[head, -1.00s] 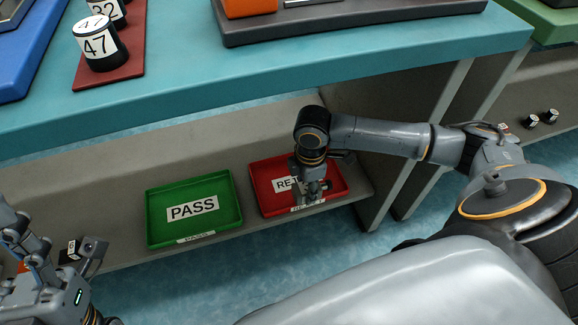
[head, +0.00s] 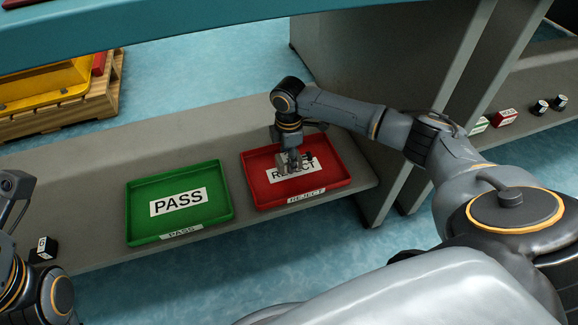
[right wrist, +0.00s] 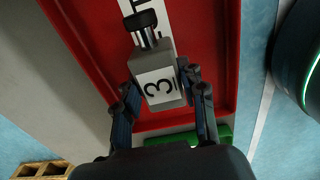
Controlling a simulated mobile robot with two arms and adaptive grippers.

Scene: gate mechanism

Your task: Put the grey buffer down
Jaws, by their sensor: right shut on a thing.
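My right gripper (head: 293,168) is over the red REJECT tray (head: 335,181) on the low grey shelf. In the right wrist view my right gripper (right wrist: 160,98) is shut on the grey buffer (right wrist: 167,58), a grey block with a dark knobbed stem and a white label reading 3. The buffer is over the tray's inside; I cannot tell whether it touches the tray floor. The gripper hides part of the tray's REJECT label. Part of my left arm shows at the left edge of the head view, but its fingers are out of frame.
The green PASS tray (head: 140,214) lies left of the red tray and looks empty. A small black block with a white label (head: 43,249) is on the shelf at left. The teal bench (head: 120,22) overhangs above. A grey upright panel (head: 385,195) stands right of the red tray.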

